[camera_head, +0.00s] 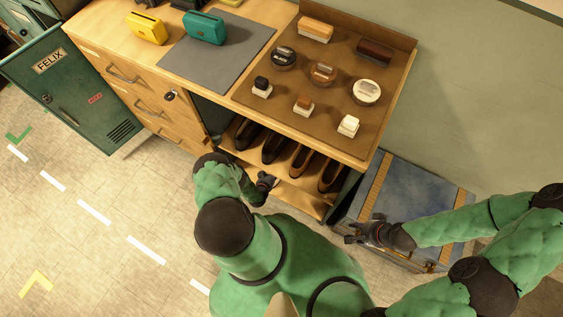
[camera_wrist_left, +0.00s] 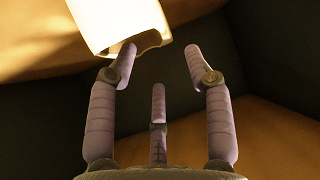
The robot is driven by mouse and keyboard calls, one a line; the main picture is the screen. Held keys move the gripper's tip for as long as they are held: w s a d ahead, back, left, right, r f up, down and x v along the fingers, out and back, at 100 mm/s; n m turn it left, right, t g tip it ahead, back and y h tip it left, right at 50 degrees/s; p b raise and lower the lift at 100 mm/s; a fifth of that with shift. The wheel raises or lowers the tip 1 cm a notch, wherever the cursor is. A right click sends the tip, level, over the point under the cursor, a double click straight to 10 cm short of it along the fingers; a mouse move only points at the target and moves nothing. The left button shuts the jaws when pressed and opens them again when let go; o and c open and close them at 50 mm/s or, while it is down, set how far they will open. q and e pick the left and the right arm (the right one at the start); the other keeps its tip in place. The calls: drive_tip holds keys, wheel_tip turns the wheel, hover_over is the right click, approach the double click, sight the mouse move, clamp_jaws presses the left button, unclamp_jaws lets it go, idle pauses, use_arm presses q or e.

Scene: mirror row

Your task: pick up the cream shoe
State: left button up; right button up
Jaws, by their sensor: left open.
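A pale cream-white thing (camera_wrist_left: 118,22), seemingly the cream shoe, shows at the top of the left wrist view. It is brightly lit and cut off by the frame edge, with a dark curved edge at its lower side. My left gripper (camera_wrist_left: 161,60) is open, its fingers spread below that thing; the left fingertip overlaps its lower edge in the picture, and I cannot tell if they touch. In the head view my left gripper (camera_head: 266,184) is at the cabinet's low shelf, and no cream shoe shows. My right gripper (camera_head: 352,233) looks open and empty above the blue bench top.
Dark shoes (camera_head: 248,133) and brown shoes (camera_head: 300,160) stand on the shelf (camera_head: 298,192) under the counter. Brushes and polish tins stand on a brown tray (camera_head: 345,135) above. A green locker door (camera_head: 85,95) stands open at left. A blue-topped bench (camera_head: 410,190) is at right.

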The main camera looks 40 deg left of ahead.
use_arm(q)
drive_tip(key=b+x, duration=0.1)
drive_tip(key=x, duration=0.2)
drive_tip(key=shift+f, duration=0.2)
drive_tip(key=b+x, duration=0.3)
drive_tip(key=x, duration=0.1)
drive_tip(key=shift+a+f, duration=0.1)
drive_tip(key=shift+f, duration=0.05)
drive_tip(key=shift+w+a+f, duration=0.1)
drive_tip(key=shift+w+f, duration=0.05)
drive_tip(key=shift+w, duration=0.2)
drive_tip(key=shift+c, duration=0.3)
clamp_jaws()
